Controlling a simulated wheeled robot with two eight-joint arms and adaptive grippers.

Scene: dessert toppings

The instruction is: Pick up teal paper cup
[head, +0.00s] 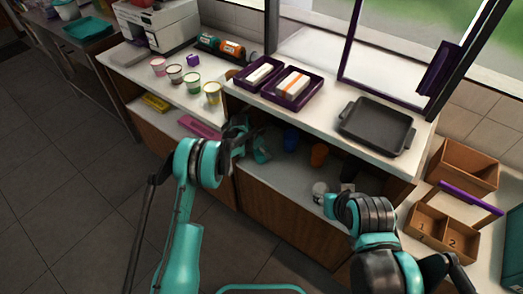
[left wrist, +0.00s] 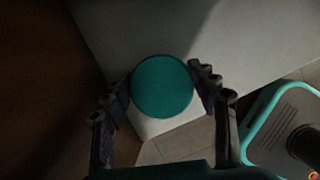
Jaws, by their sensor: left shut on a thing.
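The teal paper cup (left wrist: 162,87) sits between the two fingers of my left gripper (left wrist: 160,100), which touch it from both sides in the left wrist view. In the head view, my left gripper (head: 258,146) is at the open front of the lower shelf, and the teal cup (head: 262,153) is partly hidden by the fingers. My right arm reaches toward the right part of the same shelf. Its fingers are not clear there, so I cannot tell their state.
A blue cup (head: 290,139), an orange cup (head: 319,154) and a white cup (head: 320,192) stand on the lower shelf (head: 275,178). The countertop above holds purple trays (head: 293,97), a grey tray (head: 377,126) and several small cups. A numbered wooden box (head: 443,232) is at right.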

